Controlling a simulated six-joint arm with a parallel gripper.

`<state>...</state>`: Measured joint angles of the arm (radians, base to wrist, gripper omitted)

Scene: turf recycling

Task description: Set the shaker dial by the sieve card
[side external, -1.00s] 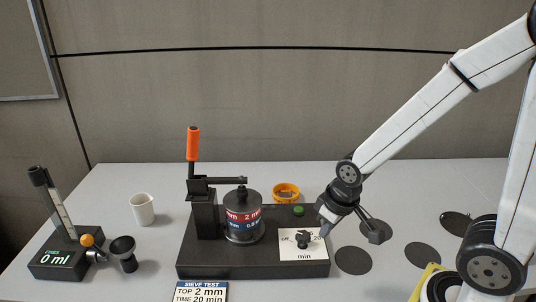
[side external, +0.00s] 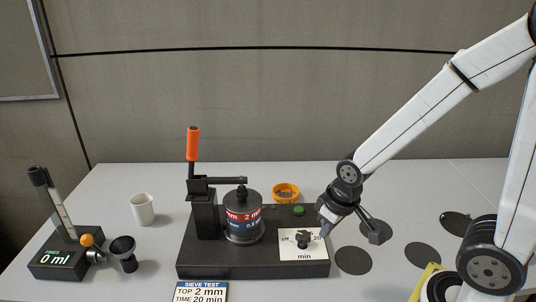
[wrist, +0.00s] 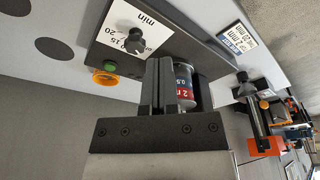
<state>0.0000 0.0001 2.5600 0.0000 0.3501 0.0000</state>
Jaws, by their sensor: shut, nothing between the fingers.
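The shaker dial (side external: 303,240) is a black knob on a white plate on the shaker base. It also shows in the wrist view (wrist: 133,38). Marks 15, 20 and min are readable there, but the knob hides others and I cannot tell its setting. The sieve card (side external: 201,292) lies in front of the base and reads SIEVE TEST, TOP 2 mm, TIME 20 min. The sieve stack (side external: 243,231) stands on the base with red and blue labels. My gripper (side external: 324,226) is shut and empty near the plate's right back corner, apart from the knob.
A green button (side external: 298,210) sits behind the plate. An upright orange-handled lever (side external: 193,145) stands left of the stack. An orange ring (side external: 286,192) lies behind the base. Left are a white cup (side external: 143,210) and a box reading 0 ml (side external: 57,262). Dark discs (side external: 352,261) lie right.

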